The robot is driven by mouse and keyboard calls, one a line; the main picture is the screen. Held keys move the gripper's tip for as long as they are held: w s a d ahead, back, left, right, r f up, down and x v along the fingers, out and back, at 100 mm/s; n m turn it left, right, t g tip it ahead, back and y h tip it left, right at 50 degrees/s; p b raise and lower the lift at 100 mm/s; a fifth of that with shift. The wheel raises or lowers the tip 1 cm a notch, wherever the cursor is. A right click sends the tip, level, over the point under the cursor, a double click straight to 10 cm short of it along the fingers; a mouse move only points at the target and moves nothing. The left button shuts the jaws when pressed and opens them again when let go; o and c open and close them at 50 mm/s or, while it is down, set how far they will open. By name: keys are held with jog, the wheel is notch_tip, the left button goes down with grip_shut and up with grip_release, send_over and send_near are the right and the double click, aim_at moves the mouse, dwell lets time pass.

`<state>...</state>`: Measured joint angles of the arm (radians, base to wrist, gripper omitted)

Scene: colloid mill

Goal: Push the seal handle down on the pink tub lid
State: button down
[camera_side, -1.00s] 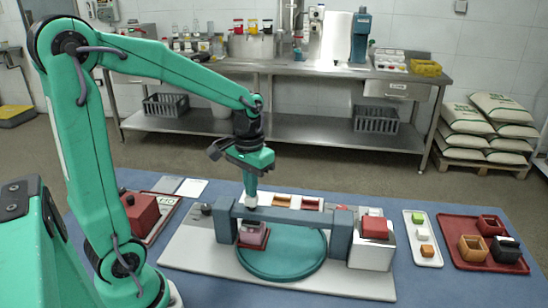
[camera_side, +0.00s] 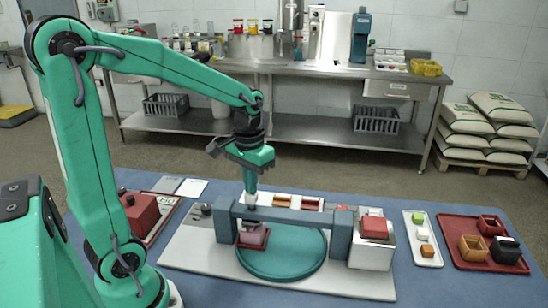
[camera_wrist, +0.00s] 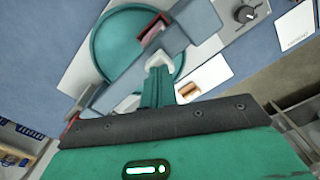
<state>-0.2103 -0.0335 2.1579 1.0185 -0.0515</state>
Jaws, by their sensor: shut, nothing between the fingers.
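The pink tub (camera_side: 253,236) sits near the left edge of the round teal turntable (camera_side: 285,258), under the left end of a blue-grey bridge (camera_side: 290,215). The bridge partly covers it, and I cannot clearly make out its lid or a separate seal handle.
A silver block with a red top (camera_side: 374,228) stands right of the bridge. A white tray (camera_side: 424,250) and a red tray (camera_side: 450,228) with small tubs lie further right. A red box (camera_side: 142,212) is at the left. Blue table is bare along the front.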

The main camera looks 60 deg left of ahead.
jog(key=shift+r, duration=3.25)
jog(key=shift+r, duration=1.05)
dwell(3.7)
